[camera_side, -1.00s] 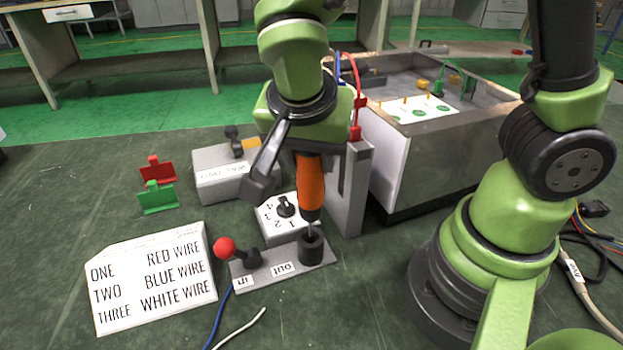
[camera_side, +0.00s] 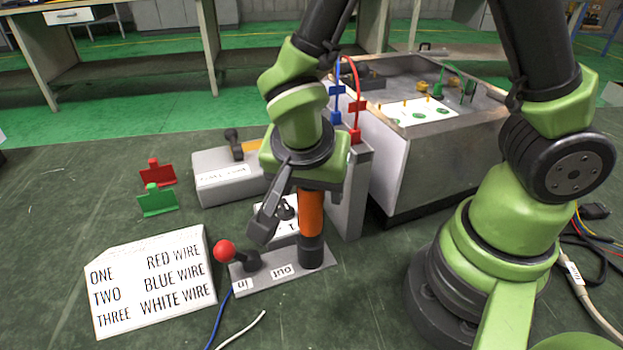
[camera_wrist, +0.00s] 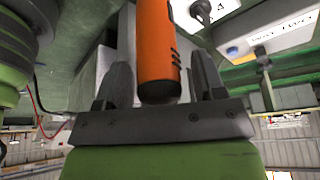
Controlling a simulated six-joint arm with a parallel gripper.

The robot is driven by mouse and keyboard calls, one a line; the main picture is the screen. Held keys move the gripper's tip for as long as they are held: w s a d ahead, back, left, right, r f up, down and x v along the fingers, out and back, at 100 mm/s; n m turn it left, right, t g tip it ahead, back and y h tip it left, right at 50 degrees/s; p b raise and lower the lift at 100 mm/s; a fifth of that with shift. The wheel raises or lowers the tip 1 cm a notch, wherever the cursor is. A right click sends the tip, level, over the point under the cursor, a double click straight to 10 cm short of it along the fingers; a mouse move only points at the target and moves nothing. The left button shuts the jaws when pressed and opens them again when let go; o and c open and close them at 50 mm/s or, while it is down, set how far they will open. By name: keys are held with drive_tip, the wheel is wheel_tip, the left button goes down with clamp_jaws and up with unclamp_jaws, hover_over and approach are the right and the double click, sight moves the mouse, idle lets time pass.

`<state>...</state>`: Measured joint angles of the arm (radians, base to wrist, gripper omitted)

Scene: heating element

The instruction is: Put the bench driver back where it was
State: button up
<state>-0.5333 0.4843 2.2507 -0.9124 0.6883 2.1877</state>
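The bench driver (camera_side: 311,213) has an orange handle and stands upright in the black round socket (camera_side: 312,253) on the grey plate, beside the "OUT" label. Its shaft is not visible; the handle reaches down to about the socket top. My gripper (camera_wrist: 162,65) is directly above, pointing down, with its dark fingers on either side of the handle. In the wrist view the orange handle (camera_wrist: 158,45) shows narrow gaps to both fingers, so they look open around it.
A red-knobbed lever (camera_side: 225,250) stands on the same plate, left of the socket. A white dial box (camera_side: 284,238) is close behind. A grey upright block (camera_side: 352,190) and a large metal box (camera_side: 430,165) stand right. A wire-order sign (camera_side: 150,280) lies front left.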

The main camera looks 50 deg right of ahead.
drive_tip(key=v, duration=1.2)
drive_tip(key=s+d+r+n+t+y, duration=0.5)
drive_tip(key=s+d+r+n+y, duration=0.1)
drive_tip(key=s+d+n, duration=0.1)
drive_tip(key=shift+d+n, duration=0.5)
drive_tip(key=shift+n, duration=0.7)
drive_tip(key=shift+s+r, duration=0.15)
idle(0.9)
